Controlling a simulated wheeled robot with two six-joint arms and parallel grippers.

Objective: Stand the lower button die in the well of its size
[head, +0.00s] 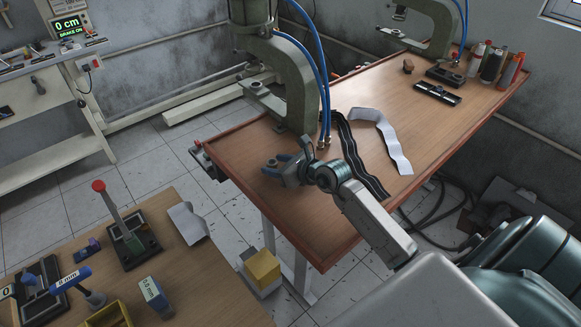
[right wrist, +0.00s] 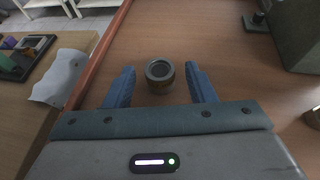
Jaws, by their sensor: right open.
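A small round metal die (right wrist: 160,70), dark with a hollow top and a brassy lower side, stands on the wooden bench in the right wrist view. My right gripper (right wrist: 161,78) is open, with one blue finger on each side of the die and a gap on both sides. In the head view, my right gripper (head: 272,168) is low over the bench's near left part and hides the die. No well can be clearly made out, and no size marking is readable on the die. My left gripper is not in view.
A green press (head: 288,80) with blue hoses stands behind the gripper. Black and white strips (head: 388,135) lie to its right. A lower table (head: 215,285) at left holds a red-knobbed hand press (head: 128,235) and labelled blocks. Dark holders (head: 437,94) lie at the back right.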

